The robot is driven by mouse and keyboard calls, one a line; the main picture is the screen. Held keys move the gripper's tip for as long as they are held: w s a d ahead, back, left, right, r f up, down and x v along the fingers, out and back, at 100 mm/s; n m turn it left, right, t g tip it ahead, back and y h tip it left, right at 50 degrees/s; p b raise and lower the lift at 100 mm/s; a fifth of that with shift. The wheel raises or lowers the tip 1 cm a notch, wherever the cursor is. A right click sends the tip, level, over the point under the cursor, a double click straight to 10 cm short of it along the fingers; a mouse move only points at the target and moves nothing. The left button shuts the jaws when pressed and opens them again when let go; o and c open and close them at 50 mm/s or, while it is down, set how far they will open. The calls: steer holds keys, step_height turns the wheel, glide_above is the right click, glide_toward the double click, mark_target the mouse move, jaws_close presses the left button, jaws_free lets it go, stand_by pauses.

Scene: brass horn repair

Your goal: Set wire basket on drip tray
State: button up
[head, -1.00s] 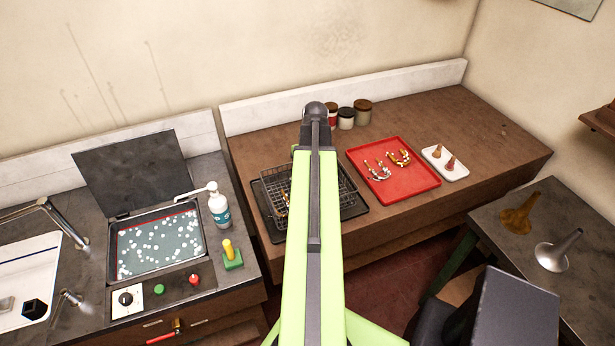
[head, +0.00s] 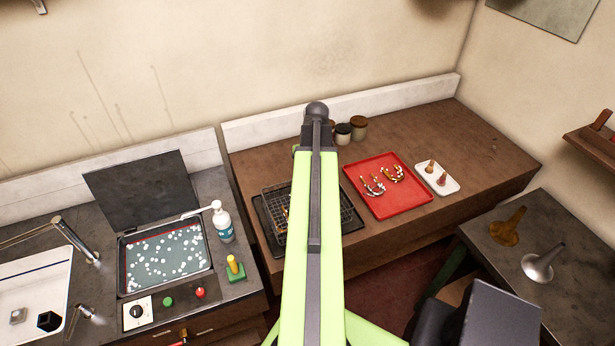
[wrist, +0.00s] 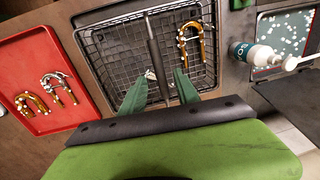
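The wire basket (head: 275,204) is a dark mesh box on the wooden bench. It lies over the black drip tray (head: 356,222), whose rim shows around it. My arm hides its middle in the head view. I cannot tell whether the basket touches the tray. In the wrist view, the basket (wrist: 112,62) has a dark handle bar across it and brass horn parts (wrist: 190,45) inside. My gripper (wrist: 161,74) is open, with its two green fingers apart over the basket, one on each side of the handle bar. Contact with the bar does not show.
A red tray (head: 406,202) with brass parts and a white tray (head: 436,178) sit right of the basket. Jars (head: 350,129) stand behind. A sink-like bath (head: 165,256) and a pump bottle (head: 222,222) are left. The bench's right end is clear.

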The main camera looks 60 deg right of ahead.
step_height(320, 180, up, 4)
steer(key=shift+s+d+f+p, duration=0.1)
steer(key=shift+d+f+p, duration=0.1)
steer(key=shift+p, duration=0.8)
steer(key=shift+w+a, duration=0.25)
steer(key=w+a+n, duration=0.3)
steer(key=w+a, duration=1.3)
steer(key=a, duration=0.4)
steer(key=w+a+n, duration=0.2)
steer(key=w+a, duration=0.1)
steer(key=a, duration=1.2)
steer(key=w+a+n+h, duration=0.1)
steer(key=w+a+n, duration=0.1)
steer(key=a, duration=1.3)
steer(key=shift+w+g, duration=0.4)
